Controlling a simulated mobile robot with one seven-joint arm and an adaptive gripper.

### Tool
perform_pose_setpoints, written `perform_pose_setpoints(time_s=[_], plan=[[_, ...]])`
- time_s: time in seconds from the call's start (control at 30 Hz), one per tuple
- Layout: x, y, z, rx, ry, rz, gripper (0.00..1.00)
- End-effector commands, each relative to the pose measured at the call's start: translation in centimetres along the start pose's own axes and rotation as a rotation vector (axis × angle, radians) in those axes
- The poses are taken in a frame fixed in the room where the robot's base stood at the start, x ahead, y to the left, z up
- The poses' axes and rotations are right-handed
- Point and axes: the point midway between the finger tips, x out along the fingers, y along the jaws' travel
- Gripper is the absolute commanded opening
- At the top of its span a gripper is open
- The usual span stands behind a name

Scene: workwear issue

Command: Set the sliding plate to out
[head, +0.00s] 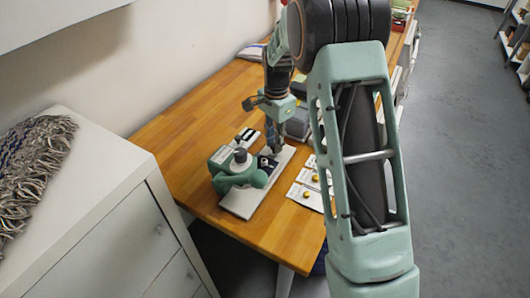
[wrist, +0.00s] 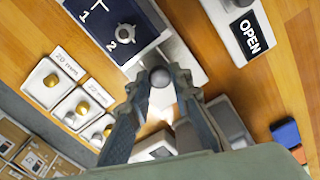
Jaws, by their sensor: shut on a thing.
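A green machine (head: 230,172) stands on a long pale base plate (head: 242,205) on the wooden table. My gripper (head: 272,148) is down at the far part of this machine. In the wrist view my gripper (wrist: 161,82) is shut on a round grey knob (wrist: 160,76), with a fingertip on either side. The knob sits over a pale plate (wrist: 190,68), which looks like the sliding plate; its markings cannot be read. A dark blue panel marked 1 and 2 (wrist: 112,30) lies just beyond the knob. My fingers hide part of the plate.
A label plate reading OPEN (wrist: 250,35) is at the upper right in the wrist view. Pale blocks with gold knobs (head: 306,194) stand right of the machine. A white cabinet (head: 95,190) is at the left.

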Motion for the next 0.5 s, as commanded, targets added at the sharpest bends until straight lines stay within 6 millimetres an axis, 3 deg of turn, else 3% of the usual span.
perform_pose_setpoints(time_s=[0.2,0.5], plan=[[-0.2,-1.5,-3.3,0.002,0.003,-0.005,0.0],[-0.2,-1.8,-4.2,0.0,0.004,-0.007,0.0]])
